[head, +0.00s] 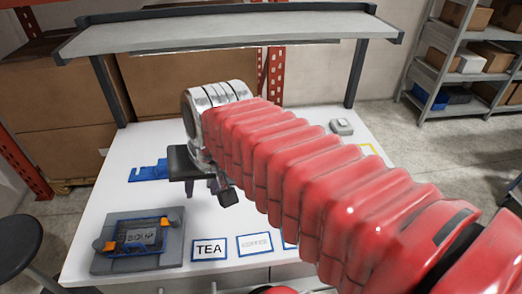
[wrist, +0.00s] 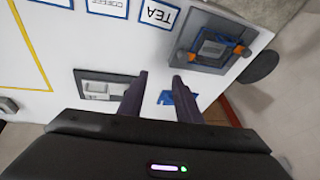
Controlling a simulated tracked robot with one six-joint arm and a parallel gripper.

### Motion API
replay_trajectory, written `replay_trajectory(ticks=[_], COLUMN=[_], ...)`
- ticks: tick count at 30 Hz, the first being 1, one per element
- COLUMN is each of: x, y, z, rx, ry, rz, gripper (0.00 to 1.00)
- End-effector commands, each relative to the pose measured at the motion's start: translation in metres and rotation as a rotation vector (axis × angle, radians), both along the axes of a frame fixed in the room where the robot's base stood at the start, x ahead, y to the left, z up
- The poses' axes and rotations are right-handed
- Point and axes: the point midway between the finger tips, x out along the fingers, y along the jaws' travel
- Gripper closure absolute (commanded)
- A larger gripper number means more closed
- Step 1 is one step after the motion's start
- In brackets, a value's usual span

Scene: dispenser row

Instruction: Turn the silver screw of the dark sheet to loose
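A dark sheet (head: 140,236) with pale lettering lies in a grey block at the table's front left, with an orange piece at each side and blue edging. The same sheet shows at the upper right of the wrist view (wrist: 212,48). I cannot make out a silver screw on it in either view. My gripper (wrist: 160,78) is open and empty, its two dark fingers apart above the white table. It is clear of the block. In the head view my red-sleeved arm hides much of the table's middle and right.
A blue piece (head: 150,172) lies behind the block. Cards, one reading TEA (head: 209,249), lie right of the block. A grey-framed box (wrist: 103,88) and a yellow outline (wrist: 28,45) are on the table. A shelf (head: 215,32) spans above its back.

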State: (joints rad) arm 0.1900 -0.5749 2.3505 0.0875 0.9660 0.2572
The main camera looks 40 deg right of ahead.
Motion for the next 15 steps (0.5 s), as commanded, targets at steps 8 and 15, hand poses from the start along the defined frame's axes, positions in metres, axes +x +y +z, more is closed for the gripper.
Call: replay_trajectory(ticks=[8,15], x=[0.040,0.066], y=[-0.060,-0.123], z=[0.010,0.010], rx=[0.224,0.416], ry=[0.080,0.137], rz=[-0.501,-0.927], gripper=[0.69,0.69])
